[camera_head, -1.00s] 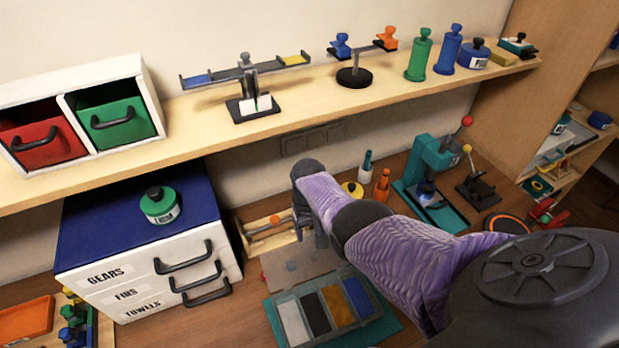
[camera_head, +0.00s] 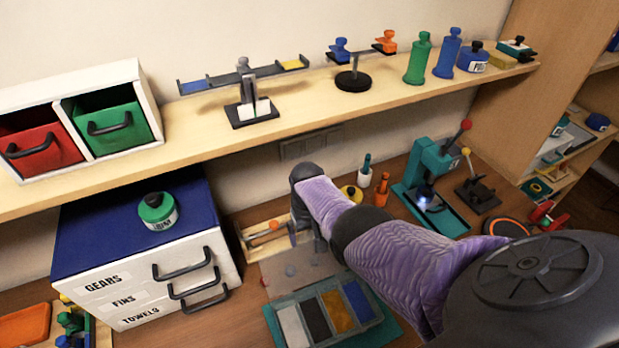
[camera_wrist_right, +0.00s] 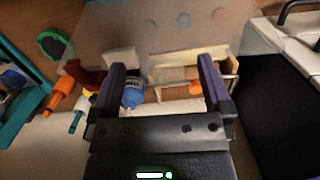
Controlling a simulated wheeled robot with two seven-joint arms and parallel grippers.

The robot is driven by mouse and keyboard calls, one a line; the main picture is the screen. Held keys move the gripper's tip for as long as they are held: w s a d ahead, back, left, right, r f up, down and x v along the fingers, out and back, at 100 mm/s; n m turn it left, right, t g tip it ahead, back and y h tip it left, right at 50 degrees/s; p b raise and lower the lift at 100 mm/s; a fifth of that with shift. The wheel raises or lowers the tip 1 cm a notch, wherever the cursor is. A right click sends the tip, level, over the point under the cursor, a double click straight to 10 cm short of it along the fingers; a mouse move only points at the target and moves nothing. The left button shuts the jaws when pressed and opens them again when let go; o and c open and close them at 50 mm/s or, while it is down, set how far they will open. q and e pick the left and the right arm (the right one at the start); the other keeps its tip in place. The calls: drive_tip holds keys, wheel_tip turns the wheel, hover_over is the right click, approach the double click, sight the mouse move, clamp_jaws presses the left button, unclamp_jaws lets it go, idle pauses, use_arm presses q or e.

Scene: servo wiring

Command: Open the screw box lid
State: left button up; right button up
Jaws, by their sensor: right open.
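The screw box (camera_head: 390,326) is teal, with white, black, orange and blue compartments showing uncovered. Its greyish see-through lid (camera_head: 279,282) is open and slants back behind the compartments. Round spots show on the lid in both views; it fills the top of the right wrist view (camera_wrist_right: 170,38). My right gripper (camera_head: 305,240) is above the lid's far side, its fingers apart and nothing between them. In the right wrist view the open fingers (camera_wrist_right: 160,68) show just short of the lid's edge; I cannot tell whether they touch it. My left gripper is out of view.
A drawer unit (camera_head: 100,308) stands left of the box, with a green jar (camera_head: 158,212) on top. A wooden tray (camera_head: 250,247) lies behind the lid. A teal press (camera_head: 425,180) and small bottles stand right. The shelf (camera_head: 210,130) overhangs the back.

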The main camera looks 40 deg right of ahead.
drive_tip(key=r+p, duration=0.1)
drive_tip(key=r, duration=0.2)
drive_tip(key=r+p, duration=0.2)
drive_tip(key=r, duration=0.1)
drive_tip(key=r+p, duration=0.1)
drive_tip(key=r, duration=0.2)
drive_tip(key=shift+w+d+r+p, duration=0.1)
drive_tip(key=shift+w+p, duration=0.3)
drive_tip(key=shift+r, duration=0.3)
